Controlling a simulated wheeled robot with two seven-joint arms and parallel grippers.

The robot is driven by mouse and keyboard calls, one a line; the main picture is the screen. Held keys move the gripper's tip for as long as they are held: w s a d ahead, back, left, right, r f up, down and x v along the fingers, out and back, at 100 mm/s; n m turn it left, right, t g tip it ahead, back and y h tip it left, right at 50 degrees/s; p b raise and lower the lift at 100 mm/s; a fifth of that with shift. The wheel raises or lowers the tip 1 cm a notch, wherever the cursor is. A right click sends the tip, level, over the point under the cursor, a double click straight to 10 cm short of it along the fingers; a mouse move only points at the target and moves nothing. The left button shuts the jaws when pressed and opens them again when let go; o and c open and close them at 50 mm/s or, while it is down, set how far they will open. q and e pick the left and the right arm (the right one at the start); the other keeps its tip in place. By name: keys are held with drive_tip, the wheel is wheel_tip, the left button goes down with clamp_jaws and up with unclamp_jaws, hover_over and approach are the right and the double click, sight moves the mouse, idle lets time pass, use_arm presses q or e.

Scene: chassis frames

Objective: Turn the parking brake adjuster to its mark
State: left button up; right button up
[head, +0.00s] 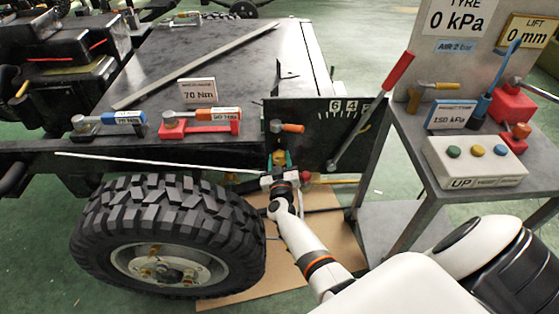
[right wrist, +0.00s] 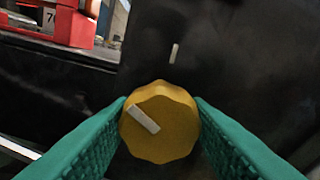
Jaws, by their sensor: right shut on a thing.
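The adjuster is a yellow scalloped knob (right wrist: 172,140) on a dark panel in the right wrist view. Its white pointer line slants to the upper left. A short pale mark (right wrist: 175,53) stands nearly upright on the panel above the knob, so the pointer and the mark are not in line. My right gripper (head: 279,160) is at the dark panel behind the wheel in the head view, with its green fingers shut on the knob from both sides. My left gripper is not in view.
A large black tyre (head: 100,230) stands left of my right forearm. A red-handled lever (head: 385,85) leans to the right, near a grey stand holding a button box (head: 475,162). An orange-ended tool (head: 290,127) sits just above my gripper. A thin rod (head: 150,162) extends left.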

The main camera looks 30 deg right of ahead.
drive_tip(key=shift+m, duration=0.4)
drive_tip(key=m, duration=0.4)
drive_tip(key=m+b, duration=0.1)
drive_tip(key=m, duration=0.6)
drive_tip(key=shift+s+f, duration=0.1)
idle(0.3)
drive_tip(key=o, duration=1)
